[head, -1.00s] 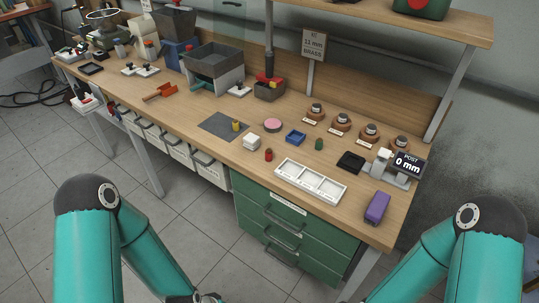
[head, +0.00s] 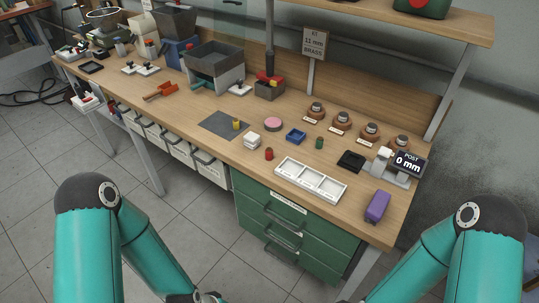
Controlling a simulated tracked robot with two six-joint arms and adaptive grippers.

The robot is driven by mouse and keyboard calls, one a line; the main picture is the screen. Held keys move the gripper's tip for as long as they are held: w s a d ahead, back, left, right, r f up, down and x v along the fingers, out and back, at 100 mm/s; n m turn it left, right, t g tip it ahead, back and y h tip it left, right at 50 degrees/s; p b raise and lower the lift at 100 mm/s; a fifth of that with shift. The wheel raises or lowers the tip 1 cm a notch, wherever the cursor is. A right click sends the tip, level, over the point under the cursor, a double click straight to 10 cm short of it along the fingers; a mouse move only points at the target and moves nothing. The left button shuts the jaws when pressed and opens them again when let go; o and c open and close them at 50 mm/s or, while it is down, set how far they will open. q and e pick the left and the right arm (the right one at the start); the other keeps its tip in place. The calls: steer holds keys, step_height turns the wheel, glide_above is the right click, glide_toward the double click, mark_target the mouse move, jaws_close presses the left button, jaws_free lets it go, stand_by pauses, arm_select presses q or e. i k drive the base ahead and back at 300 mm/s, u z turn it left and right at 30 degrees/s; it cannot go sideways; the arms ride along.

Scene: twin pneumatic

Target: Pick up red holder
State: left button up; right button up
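A small red cylindrical piece (head: 269,154), which looks like the red holder, stands upright on the wooden workbench (head: 200,118) near its front edge. It is between a stack of white squares (head: 252,140) and a white three-compartment tray (head: 311,180). No gripper is near it. My two teal arms come in at the lower left and lower right, in front of the bench. Both grippers are out of the picture below, so what they hold is hidden.
A purple block (head: 377,206) and post gauge (head: 408,163) stand right. Green drawers (head: 290,235) are below.

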mark_target(268, 150)
steer(key=z, duration=0.05)
steer(key=k, duration=1.15)
steer(key=u, duration=0.9)
steer(key=i, duration=2.15)
steer(key=z, duration=0.75)
steer(key=k, duration=0.9)
steer(key=z, duration=0.2)
steer(key=i, duration=0.65)
steer(key=u, duration=0.05)
